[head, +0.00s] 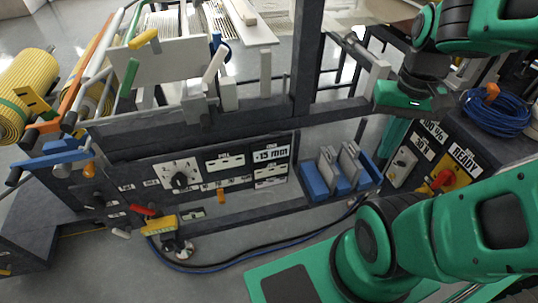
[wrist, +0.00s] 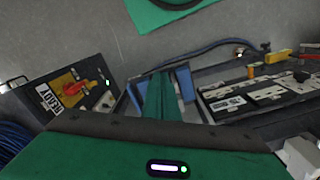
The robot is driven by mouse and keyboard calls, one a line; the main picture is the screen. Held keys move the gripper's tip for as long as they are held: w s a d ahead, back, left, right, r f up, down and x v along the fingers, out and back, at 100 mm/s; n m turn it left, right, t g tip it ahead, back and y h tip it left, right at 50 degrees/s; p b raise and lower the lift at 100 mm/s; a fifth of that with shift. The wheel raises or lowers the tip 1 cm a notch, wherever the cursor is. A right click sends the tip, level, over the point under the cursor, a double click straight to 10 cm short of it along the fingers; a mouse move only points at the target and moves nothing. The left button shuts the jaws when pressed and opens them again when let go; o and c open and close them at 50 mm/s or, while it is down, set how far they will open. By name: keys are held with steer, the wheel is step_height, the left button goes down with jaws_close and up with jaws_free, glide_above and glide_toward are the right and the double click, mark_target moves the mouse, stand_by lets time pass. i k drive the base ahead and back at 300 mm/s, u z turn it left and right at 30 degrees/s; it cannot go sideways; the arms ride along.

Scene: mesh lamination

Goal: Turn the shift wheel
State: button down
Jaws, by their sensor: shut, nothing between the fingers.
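I cannot tell for sure which part is the shift wheel. A black round knob (head: 180,180) sits on a white dial plate on the dark control panel (head: 120,168), left of centre in the head view. A red rotary handle (head: 441,180) on a yellow plate is on the dark READY box at the right; it also shows in the wrist view (wrist: 76,88). My gripper (head: 388,150) is shut and empty, pointing down between the panel and the READY box. Its green fingers (wrist: 158,78) are together in the wrist view, apart from both controls. The fingertips are hard to make out in the head view.
Blue and grey blocks (head: 318,182) stand in a frame near my gripper. A dark hose (head: 240,268) curves over the floor. A coiled blue cable (head: 495,112) lies on top of the READY box. Yellow mesh rolls (head: 25,90) are at far left. Grey floor in front is mostly open.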

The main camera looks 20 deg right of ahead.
mark_target(95, 204)
steer(key=u, duration=1.55)
steer(key=k, duration=1.35)
steer(key=z, duration=0.5)
steer(key=i, duration=1.25)
steer(key=u, duration=0.1)
